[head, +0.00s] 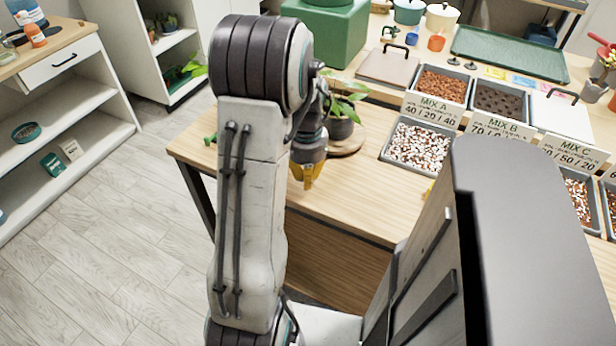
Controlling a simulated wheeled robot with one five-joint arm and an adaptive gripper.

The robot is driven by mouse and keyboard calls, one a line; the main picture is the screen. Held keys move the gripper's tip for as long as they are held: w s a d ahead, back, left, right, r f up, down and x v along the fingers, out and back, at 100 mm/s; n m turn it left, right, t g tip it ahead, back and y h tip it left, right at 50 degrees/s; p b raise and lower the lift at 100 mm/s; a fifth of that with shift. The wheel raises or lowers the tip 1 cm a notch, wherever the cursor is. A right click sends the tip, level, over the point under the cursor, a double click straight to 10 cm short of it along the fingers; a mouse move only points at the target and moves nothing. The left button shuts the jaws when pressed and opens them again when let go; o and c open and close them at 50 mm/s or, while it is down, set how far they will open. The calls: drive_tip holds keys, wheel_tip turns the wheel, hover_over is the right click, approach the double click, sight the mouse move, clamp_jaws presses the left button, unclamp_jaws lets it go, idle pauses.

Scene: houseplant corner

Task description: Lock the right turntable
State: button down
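A round wooden turntable (351,143) shows in part on the table, just right of my arm. A dark pot with a leafy plant (341,128) stands on it. My arm hides its left side, and I see no lock on it clearly. My gripper (304,178) is over the table's front part, just left of and nearer than the turntable. It points down with yellow parts at its end, seen from behind. Whether its fingers are open or shut does not show. A small green piece (210,138) pokes out left of my arm; what it belongs to is hidden.
Trays of mix, such as the white-and-brown one (421,146), and label cards stand right of the turntable. The table's front strip (345,205) is bare. Shelves stand at left, with open floor between.

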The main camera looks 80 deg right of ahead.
drive_tip(key=shift+a+f, duration=0.1)
drive_tip(key=shift+a, duration=0.05)
drive_tip(key=c, duration=1.3)
unclamp_jaws()
drive_tip(key=shift+o, duration=0.2)
drive_tip(key=shift+r, duration=0.2)
wheel_tip(320, 180, up, 12)
drive_tip(key=shift+w+d+f, duration=0.1)
drive_tip(key=shift+d+f, duration=0.05)
drive_tip(key=shift+d, duration=0.05)
